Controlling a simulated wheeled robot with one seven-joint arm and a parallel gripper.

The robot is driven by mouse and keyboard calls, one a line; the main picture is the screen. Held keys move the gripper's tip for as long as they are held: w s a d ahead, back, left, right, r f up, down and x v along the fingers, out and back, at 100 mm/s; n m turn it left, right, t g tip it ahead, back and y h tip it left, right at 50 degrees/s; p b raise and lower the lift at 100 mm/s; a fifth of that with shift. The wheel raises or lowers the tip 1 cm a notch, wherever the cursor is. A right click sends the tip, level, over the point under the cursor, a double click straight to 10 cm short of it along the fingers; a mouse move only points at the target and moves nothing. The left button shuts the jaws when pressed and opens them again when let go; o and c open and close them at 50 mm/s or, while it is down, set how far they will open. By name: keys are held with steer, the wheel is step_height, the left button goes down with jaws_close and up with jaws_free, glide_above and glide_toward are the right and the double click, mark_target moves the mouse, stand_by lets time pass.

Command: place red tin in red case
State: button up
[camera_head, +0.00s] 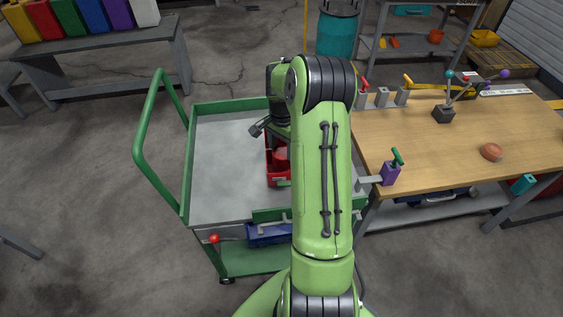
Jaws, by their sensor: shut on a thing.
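The red case (278,176) sits on the top tray of the green cart (225,190), left of my arm. It is partly hidden behind the arm. The red tin (281,154) shows as a lighter red patch inside the case's outline, just below my wrist. My gripper (277,145) points down over the case and is shut on the red tin. The fingers are small and dark in this view and mostly hidden by the wrist. Whether the tin touches the case floor cannot be told.
The cart's handle (142,150) rises at left, and most of its tray is bare. A wooden workbench (440,140) stands at right with clamps, levers and a brown lump (491,152). A teal drum (336,35) stands behind. Coloured cases (90,15) line a back-left bench.

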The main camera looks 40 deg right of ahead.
mark_target(282, 151)
step_height(282, 151, down, 5)
steer(key=shift+f+b, duration=0.2)
steer(key=shift+b, duration=0.4)
steer(key=shift+w+r, duration=0.1)
steer(key=o, duration=1.3)
